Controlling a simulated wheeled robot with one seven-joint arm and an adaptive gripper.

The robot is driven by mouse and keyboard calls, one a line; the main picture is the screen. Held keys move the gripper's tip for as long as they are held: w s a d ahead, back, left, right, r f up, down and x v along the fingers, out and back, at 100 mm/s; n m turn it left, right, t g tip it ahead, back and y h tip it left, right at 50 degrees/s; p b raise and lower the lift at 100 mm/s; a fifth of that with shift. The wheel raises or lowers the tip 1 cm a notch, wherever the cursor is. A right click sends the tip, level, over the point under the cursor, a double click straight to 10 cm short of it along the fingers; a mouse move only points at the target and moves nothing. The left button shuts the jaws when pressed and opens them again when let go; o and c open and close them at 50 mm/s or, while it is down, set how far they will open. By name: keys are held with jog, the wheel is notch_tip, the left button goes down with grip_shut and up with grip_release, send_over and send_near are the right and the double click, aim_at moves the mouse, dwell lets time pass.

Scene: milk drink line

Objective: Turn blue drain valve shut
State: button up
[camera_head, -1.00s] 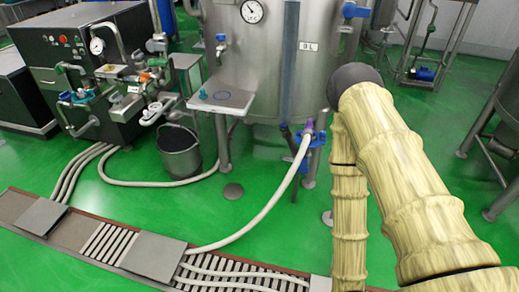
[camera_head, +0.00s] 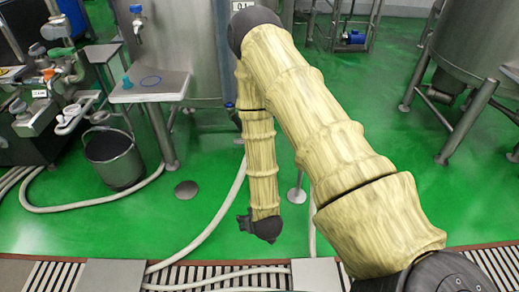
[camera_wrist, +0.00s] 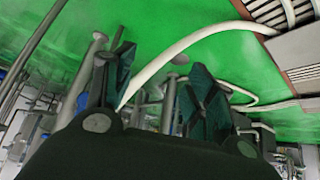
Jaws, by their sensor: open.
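My gripper (camera_wrist: 160,88) shows in the wrist view with its two dark, green-padded fingers spread apart and no object clearly held. Only a small dark-blue bit shows at the arm's left edge, too little to identify. The gripper's fingers cannot be made out there.
A shelf (camera_head: 172,88) with a teal knob and a blue ring mark juts from the tank. A dark bucket (camera_head: 113,160) stands on the green floor at left. Hoses and a floor drain grate (camera_head: 60,275) cross the front. Open floor lies right of my arm.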

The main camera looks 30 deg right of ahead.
jog(key=w+d+r+m+t+h+b, duration=0.1)
jog(key=w+d+t+h+b, duration=0.1)
jog(key=w+d+b, duration=0.4)
jog(key=w+d+r+m+t+h+b, duration=0.2)
jog(key=w+d+b, duration=0.4)
jog(key=w+d, duration=0.3)
jog(key=w+d+r+m+t+h+b, duration=0.1)
jog(key=w+d+t+h+b, duration=0.3)
jog(key=w, duration=1)
jog(key=shift+w+d+r+b, duration=0.1)
jog(key=shift+d+r+b, duration=0.05)
jog(key=shift+d+b, duration=0.45)
jog(key=shift+w+d+r+b, duration=0.1)
jog(key=shift+d+r+b, duration=0.1)
jog(key=shift+d+b, duration=0.4)
jog(key=shift+w+d+r+b, duration=0.15)
jog(key=shift+d+b, duration=0.25)
jog(key=shift+d, duration=0.4)
jog(key=shift+s, duration=0.1)
jog(key=shift+c, duration=0.4)
grip_shut()
jog(key=shift+m, duration=0.3)
